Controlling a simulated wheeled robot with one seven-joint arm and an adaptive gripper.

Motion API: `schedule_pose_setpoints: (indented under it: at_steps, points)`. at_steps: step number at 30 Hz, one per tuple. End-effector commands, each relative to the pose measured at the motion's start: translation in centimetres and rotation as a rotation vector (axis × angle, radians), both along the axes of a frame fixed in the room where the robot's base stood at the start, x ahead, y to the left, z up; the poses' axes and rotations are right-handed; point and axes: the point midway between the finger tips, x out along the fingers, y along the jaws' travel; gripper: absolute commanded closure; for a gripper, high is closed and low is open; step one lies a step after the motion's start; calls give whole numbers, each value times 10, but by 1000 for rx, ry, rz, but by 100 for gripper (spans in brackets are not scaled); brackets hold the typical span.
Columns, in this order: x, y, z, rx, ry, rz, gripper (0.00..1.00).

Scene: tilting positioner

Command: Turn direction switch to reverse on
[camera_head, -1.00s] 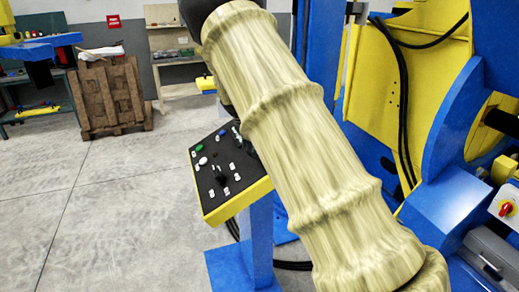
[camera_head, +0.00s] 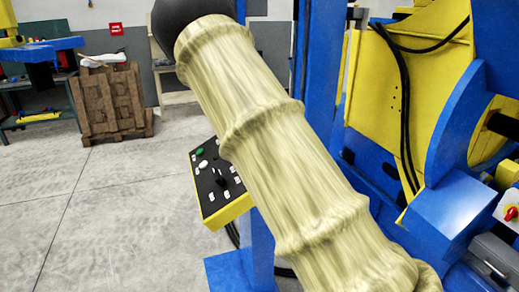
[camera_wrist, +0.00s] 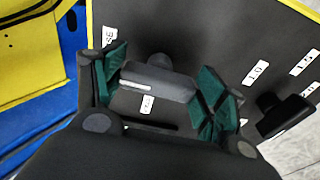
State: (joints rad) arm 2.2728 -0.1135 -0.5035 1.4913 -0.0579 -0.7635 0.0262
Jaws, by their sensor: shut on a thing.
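The direction switch (camera_wrist: 160,80) appears in the wrist view as a dark grey bar-shaped knob with a pale line near its left end. My gripper (camera_wrist: 164,88) is shut on it, with green pads at the bar's left and right ends. One white label ending in "SE" (camera_wrist: 110,38) shows at the upper left, partly cut off by a finger. Another small label (camera_wrist: 147,104) lies just below the knob, too small to read surely. In the head view the control panel (camera_head: 207,187) is partly hidden by my arm, which also hides my gripper and the switch.
A black knob (camera_wrist: 285,115) stands right of my gripper, near labels reading 1.0 and 1.5. The blue and yellow positioner (camera_head: 385,100) fills the right of the head view. Open floor (camera_head: 100,210) lies left of the panel.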

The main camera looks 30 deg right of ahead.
Motion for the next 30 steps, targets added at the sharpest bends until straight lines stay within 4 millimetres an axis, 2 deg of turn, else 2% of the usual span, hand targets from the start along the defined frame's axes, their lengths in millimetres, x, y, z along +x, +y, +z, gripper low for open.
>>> schedule_pose_setpoints:
  at_steps: [8, 9, 12, 24, 30]
  points:
    - [2, 0, 1, -1, -4, 0, 53]
    - [1, 0, 1, -1, -5, -1, 25]
    - [1, 0, 1, -1, -4, 0, 7]
    - [1, 0, 2, 0, -2, 0, 7]
    - [1, 10, 20, -1, -4, 1, 7]
